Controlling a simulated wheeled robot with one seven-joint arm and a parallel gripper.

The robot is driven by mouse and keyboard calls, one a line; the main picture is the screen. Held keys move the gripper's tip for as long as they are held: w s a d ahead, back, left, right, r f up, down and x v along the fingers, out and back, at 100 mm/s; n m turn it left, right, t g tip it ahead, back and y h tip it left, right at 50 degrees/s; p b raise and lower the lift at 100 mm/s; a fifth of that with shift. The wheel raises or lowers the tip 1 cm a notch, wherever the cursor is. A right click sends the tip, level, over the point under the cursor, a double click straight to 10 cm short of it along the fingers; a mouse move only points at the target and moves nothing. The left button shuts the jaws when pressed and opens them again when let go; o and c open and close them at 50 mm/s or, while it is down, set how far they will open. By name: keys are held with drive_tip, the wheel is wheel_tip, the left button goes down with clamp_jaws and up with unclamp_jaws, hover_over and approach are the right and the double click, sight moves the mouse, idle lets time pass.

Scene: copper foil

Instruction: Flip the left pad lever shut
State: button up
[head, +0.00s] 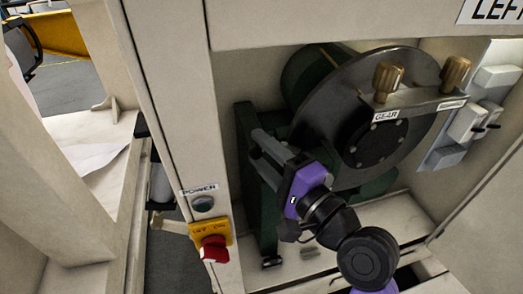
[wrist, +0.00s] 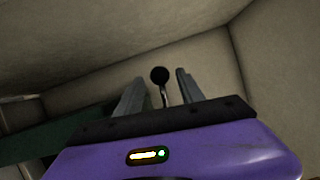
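A lever with a black ball knob (wrist: 160,75) on a thin metal rod shows in the wrist view, near the picture's middle. My gripper (wrist: 159,77) is open, with one grey finger on each side of the lever in that view. I cannot tell how deep the knob sits between the fingers, and I see no contact. The lever's base is hidden behind my gripper body. In the head view my gripper (head: 262,143) points up and left, beside the dark green machine frame (head: 246,180). I cannot make out the lever there.
A large dark disc (head: 345,110) with brass knobs (head: 388,78) and a GEAR label stands right of my gripper. The cream cabinet post (head: 170,110) is on the left, carrying a POWER button (head: 203,204) and a red switch (head: 214,248). Pale walls surround the recess.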

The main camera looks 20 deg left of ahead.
drive_tip(key=v, duration=0.7)
drive_tip(key=shift+s+d, duration=0.25)
